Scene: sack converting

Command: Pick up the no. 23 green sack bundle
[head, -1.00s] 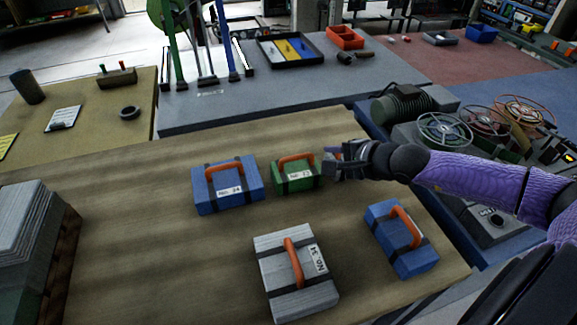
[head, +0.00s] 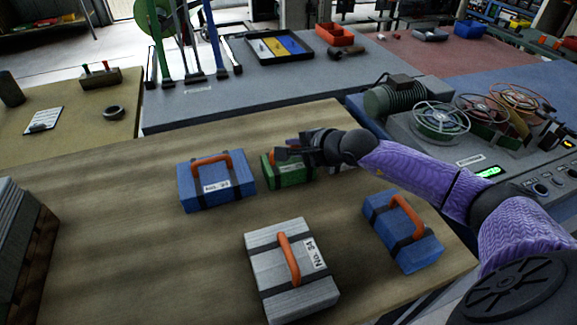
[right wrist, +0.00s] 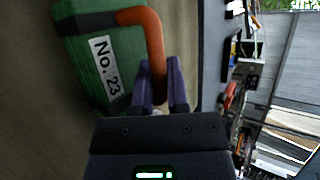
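The no. 23 green sack bundle (head: 293,174) lies on the wooden table, partly hidden behind my right gripper (head: 282,152) in the head view. It has dark straps, a white label and an orange handle. In the right wrist view the green bundle (right wrist: 122,48) shows its "No. 23" label. There the two purple fingers of my right gripper (right wrist: 163,72) stand close on either side of the orange handle (right wrist: 155,42), which fills the gap between them. The bundle looks to be resting on the table. My left gripper is not in view.
A blue bundle (head: 200,197) sits just left of the green one. A grey no. 34 bundle (head: 270,258) and another blue bundle (head: 388,218) lie nearer the front. A grey stack (head: 12,225) stands at left. The machine with handwheels (head: 440,120) borders the table at right.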

